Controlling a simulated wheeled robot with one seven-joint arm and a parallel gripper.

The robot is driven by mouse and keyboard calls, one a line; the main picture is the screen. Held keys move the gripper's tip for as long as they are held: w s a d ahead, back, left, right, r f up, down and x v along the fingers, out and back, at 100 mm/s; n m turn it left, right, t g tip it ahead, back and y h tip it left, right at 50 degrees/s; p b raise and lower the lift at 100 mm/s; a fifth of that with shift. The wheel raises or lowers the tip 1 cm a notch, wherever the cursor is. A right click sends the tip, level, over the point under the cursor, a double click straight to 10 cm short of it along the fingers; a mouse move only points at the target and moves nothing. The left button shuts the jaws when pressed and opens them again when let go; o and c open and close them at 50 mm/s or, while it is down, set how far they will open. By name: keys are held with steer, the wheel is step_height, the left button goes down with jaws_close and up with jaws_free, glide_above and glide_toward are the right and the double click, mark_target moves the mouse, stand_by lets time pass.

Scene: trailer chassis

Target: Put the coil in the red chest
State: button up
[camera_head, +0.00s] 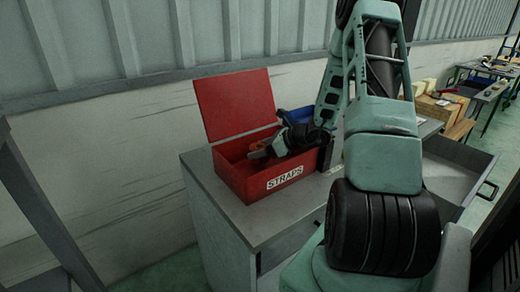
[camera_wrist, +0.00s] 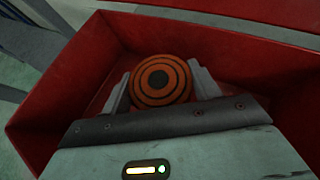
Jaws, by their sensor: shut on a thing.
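The red chest (camera_head: 232,180) stands on a grey cabinet with its lid (camera_head: 236,104) raised and a "STRAPS" label on its front. Its red wall also shows in the wrist view (camera_wrist: 62,90). My gripper (camera_head: 257,155) reaches in over the chest from the right. In the wrist view my gripper (camera_wrist: 160,88) is shut on the coil (camera_wrist: 161,80), an orange and black spiral roll between the two fingers. The coil is within the chest's walls. Whether it touches the chest floor I cannot tell. In the head view the coil is mostly hidden by my gripper.
An open drawer (camera_head: 455,170) lies to the right of my arm. Boxes (camera_head: 428,108) and a workbench are further back right. A corrugated wall closes the back.

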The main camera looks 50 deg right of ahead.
steer(key=shift+f+b, duration=0.4)
steer(key=shift+f, duration=0.05)
steer(key=shift+f, duration=0.15)
steer(key=o, duration=1.1)
